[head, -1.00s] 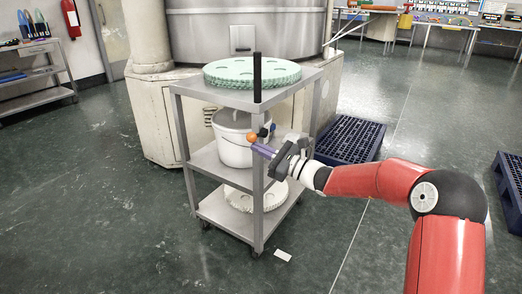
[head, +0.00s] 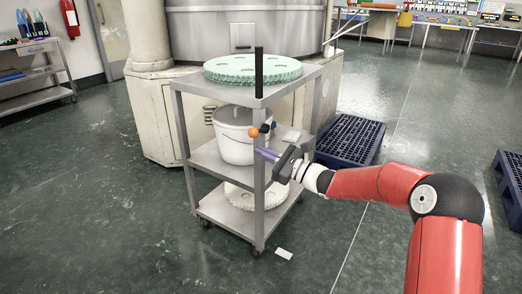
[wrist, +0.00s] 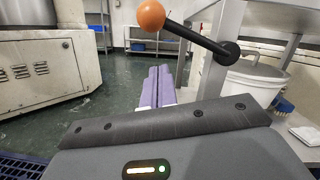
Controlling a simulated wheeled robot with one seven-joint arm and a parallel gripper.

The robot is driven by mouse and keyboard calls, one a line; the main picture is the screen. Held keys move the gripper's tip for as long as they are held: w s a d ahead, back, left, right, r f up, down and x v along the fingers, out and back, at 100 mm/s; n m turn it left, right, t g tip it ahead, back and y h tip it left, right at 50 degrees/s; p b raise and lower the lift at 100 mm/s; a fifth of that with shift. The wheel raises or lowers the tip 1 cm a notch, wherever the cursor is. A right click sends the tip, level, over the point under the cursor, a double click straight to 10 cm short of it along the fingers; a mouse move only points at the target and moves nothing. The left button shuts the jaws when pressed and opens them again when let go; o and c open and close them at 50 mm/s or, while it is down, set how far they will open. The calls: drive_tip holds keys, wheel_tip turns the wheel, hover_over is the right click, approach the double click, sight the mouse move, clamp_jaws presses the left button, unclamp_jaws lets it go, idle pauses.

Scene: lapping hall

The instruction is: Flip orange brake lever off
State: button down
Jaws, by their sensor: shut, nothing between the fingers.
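The brake lever is a black rod with an orange ball (head: 253,132) at its end, on the front corner post of a grey three-shelf cart (head: 222,176). In the wrist view the orange ball (wrist: 151,16) is at the top, and the rod runs down right to a black pivot (wrist: 225,52) on the post. My gripper (head: 258,152) has purple fingers, shut together and empty, just below the ball in the head view.
A black upright handle (head: 259,72) rises at the near corner. Dark blue pallets (head: 350,141) lie to the right. Floor in front is clear except a white card (head: 284,253).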

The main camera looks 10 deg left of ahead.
drive_tip(key=v, duration=1)
drive_tip(key=shift+f, duration=0.35)
